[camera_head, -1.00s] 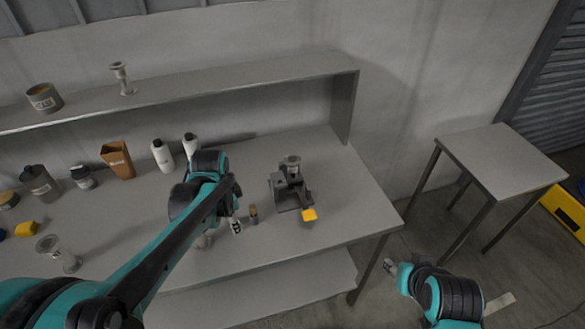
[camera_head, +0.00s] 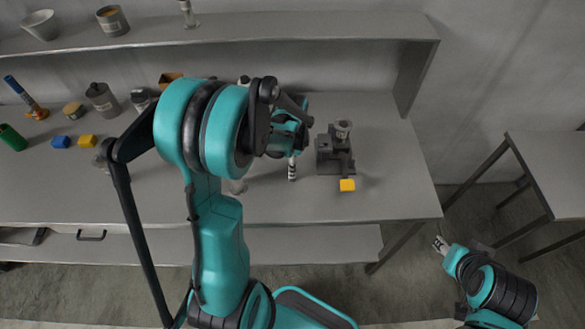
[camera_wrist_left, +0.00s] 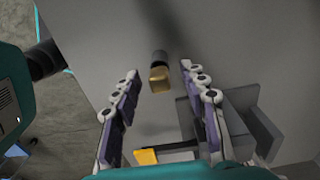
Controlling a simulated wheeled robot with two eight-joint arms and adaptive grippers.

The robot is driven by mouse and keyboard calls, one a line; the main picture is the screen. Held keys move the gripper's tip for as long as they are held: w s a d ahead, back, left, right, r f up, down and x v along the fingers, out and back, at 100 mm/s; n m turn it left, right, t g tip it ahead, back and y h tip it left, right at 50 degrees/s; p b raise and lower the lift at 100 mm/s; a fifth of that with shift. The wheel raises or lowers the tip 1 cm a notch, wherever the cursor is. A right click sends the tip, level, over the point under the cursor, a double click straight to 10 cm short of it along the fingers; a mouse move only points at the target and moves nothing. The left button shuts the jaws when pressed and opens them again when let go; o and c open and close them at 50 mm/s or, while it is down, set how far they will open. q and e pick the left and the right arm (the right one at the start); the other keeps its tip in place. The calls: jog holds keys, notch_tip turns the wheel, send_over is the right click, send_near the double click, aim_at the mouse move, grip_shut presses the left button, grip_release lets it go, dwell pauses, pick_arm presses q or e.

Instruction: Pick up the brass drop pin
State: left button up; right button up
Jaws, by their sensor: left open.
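The brass drop pin (camera_wrist_left: 159,79), a short brass piece with a dark grey end, shows in the left wrist view on the grey table. My left gripper (camera_wrist_left: 160,72) is open, with its fingers apart on either side of the pin in that view; no contact shows. In the head view my left gripper (camera_head: 292,170) is over the table, left of a dark fixture, and the pin is not clearly visible. My right gripper (camera_head: 440,244) hangs off the table's right end, too small to tell open from shut.
The dark fixture (camera_head: 328,158) carries a grey cylinder (camera_head: 343,129), with a yellow block (camera_head: 347,185) at its front. A shelf (camera_head: 300,28) runs along the back. Bottles and blocks stand at the left. A side table (camera_head: 550,165) is at the right.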

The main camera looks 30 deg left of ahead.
pick_arm(q)
grip_shut()
jog(key=shift+r, duration=0.1)
jog(key=shift+r, duration=0.25)
notch_tip(320, 180, up, 4)
jog(key=shift+f+p, duration=0.1)
jog(key=shift+p, duration=0.65)
jog(key=s+d+r+p, duration=0.2)
jog(key=d+r, duration=0.4)
jog(key=d, duration=0.5)
jog(key=shift+s+d+r, duration=0.15)
jog(key=shift+s+r, duration=0.1)
jog(key=shift+s, duration=0.2)
